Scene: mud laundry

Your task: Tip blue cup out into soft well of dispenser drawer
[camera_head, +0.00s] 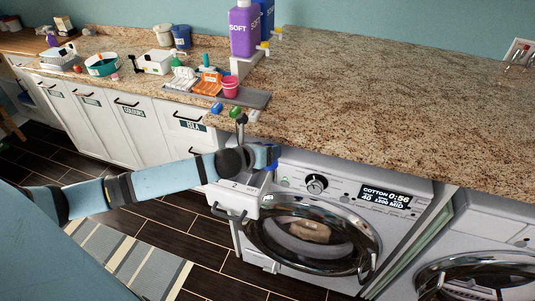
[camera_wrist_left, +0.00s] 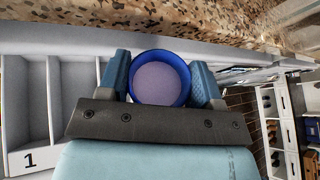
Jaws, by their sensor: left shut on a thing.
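My left gripper (camera_wrist_left: 160,84) is shut on the blue cup (camera_wrist_left: 184,80), with one finger on each side of it. The cup's round mouth faces the wrist camera, and a pale lilac fill shows inside. In the head view the left gripper (camera_head: 269,158) is at the washer's upper left, by the open dispenser drawer (camera_head: 234,199), and mostly hides the cup. In the left wrist view the drawer (camera_wrist_left: 54,98) lies to the left of the cup, apart from it, with white compartments and a "1" mark. The soft well cannot be told for sure. My right gripper is out of view.
The granite counter (camera_head: 370,115) overhangs the washer (camera_head: 330,180) just behind the gripper. A second washer (camera_head: 490,240) is at the right.

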